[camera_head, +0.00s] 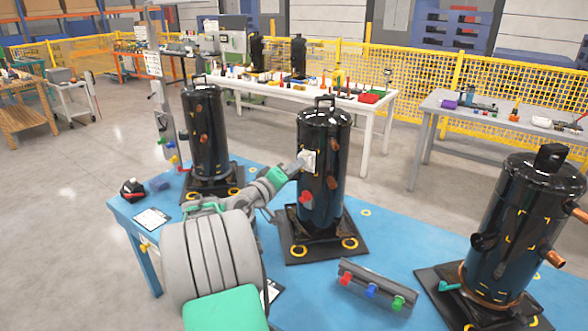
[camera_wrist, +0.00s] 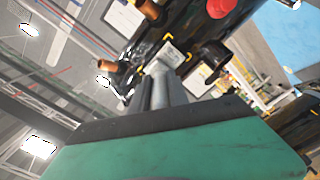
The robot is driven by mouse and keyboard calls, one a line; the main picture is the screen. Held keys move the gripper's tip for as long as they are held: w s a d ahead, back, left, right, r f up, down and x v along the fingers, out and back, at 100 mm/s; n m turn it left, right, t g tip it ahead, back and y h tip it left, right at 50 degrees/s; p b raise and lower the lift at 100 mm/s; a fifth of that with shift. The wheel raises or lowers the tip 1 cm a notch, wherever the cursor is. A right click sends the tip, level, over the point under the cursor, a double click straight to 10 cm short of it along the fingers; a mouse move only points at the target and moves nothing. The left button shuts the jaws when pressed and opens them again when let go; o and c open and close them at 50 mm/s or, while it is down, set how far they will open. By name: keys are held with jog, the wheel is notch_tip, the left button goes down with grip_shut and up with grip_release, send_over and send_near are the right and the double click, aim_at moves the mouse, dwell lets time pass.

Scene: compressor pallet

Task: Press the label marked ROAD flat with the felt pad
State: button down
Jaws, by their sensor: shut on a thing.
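A pale square label (camera_head: 309,160) with small dark print is at the upper front of the middle black compressor (camera_head: 325,135). It also shows in the wrist view (camera_wrist: 173,52), near yellow corner marks; its words are too small to read. In the wrist view my grey fingers (camera_wrist: 162,82) reach up to the label. A blue-purple block (camera_head: 158,184), possibly the felt pad, lies on the blue table's left end.
Black compressors stand left (camera_head: 207,135) and right (camera_head: 520,235) on the blue table (camera_head: 385,240). Red and copper fittings stick out from the middle one. A rack with red, blue and green pieces (camera_head: 372,288) lies in front. A black-and-red tool (camera_head: 132,190) and paper sheet (camera_head: 152,218) are left.

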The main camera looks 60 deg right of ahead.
dwell(0.3)
jog(key=shift+w+a+b, duration=0.15)
jog(key=shift+a+b, duration=0.15)
jog(key=shift+a, duration=0.4)
jog(key=shift+w+a+b, duration=0.15)
jog(key=shift+a+b, duration=0.15)
jog(key=shift+a, duration=0.75)
jog(key=shift+d, duration=0.1)
jog(key=shift+s+d+f+b, duration=0.3)
jog(key=shift+d+f+b, duration=0.35)
jog(key=shift+d, duration=0.3)
jog(key=shift+d+f, duration=0.15)
jog(key=shift+d, duration=0.15)
jog(key=shift+d, duration=0.4)
